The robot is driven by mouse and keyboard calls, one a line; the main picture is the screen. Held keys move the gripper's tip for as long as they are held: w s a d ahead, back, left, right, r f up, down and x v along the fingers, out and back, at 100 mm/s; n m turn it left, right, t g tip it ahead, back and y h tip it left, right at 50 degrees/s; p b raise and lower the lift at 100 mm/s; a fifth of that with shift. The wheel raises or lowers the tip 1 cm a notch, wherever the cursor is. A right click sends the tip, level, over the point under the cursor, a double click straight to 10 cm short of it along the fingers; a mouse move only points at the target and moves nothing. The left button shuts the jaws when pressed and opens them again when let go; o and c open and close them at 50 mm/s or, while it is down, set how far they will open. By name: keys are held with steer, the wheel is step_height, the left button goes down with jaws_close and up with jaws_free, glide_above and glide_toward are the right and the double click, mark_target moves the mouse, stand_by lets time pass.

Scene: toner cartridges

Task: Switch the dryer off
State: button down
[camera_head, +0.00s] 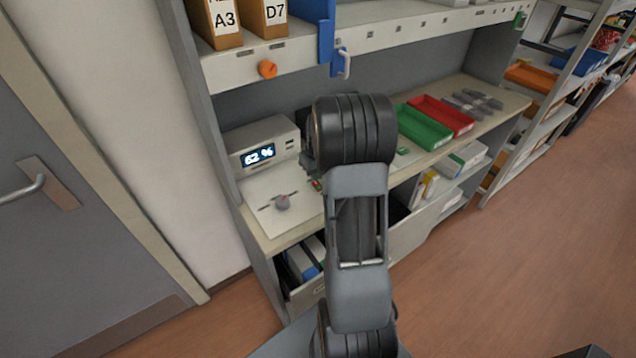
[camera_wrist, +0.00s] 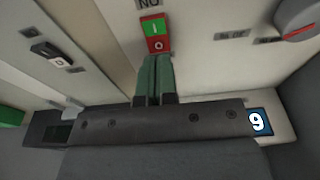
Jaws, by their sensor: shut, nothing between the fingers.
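The dryer appears to be the pale unit (camera_head: 262,145) with a lit display reading 62 % on the left of the bench in the head view. In the wrist view, part of a lit display (camera_wrist: 257,122) shows one upside-down digit. A rocker switch (camera_wrist: 155,35) with a green I half and a red O half sits at the top centre of the wrist view, beside an upside-down ON label. My gripper (camera_wrist: 158,62) is shut and empty, its green fingertips right at the red O half. Contact and the rocker's tilt cannot be told.
A grey knob (camera_wrist: 297,18) with a red mark is right of the switch. A second black-and-white switch (camera_wrist: 52,52) is on the left. A green tray (camera_head: 424,127) and a red tray (camera_head: 443,114) stand right of my arm. A shelf with an orange knob (camera_head: 267,69) overhangs the bench.

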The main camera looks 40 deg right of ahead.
mark_target(317, 188)
steer(key=shift+r+p, duration=1.35)
steer(key=shift+r, duration=1.05)
steer(key=shift+f+m, duration=0.1)
steer(key=shift+m, duration=0.3)
steer(key=shift+s+a+f+m+g, duration=0.2)
steer(key=shift+s+a+f, duration=0.1)
steer(key=shift+s, duration=0.2)
steer(key=shift+s+a+f+m+g, duration=0.2)
steer(key=shift+s+f, duration=0.1)
steer(key=shift+s, duration=0.15)
steer(key=shift+s+a+r+m, duration=0.2)
steer(key=shift+s+a+r, duration=0.05)
steer(key=shift+s+a, duration=0.25)
steer(key=shift+s+a+r+m, duration=0.2)
steer(key=shift+s+a, duration=0.25)
steer(key=s+a+r+n+t, duration=0.1)
steer(key=s+a+r, duration=0.5)
steer(key=a, duration=0.4)
steer(key=s+a+r+n+t, duration=0.2)
steer(key=s+a+r, duration=0.4)
steer(key=a, duration=0.3)
steer(key=shift+s+a+r, duration=0.3)
steer(key=shift+a+r, duration=0.05)
steer(key=shift+r, duration=0.05)
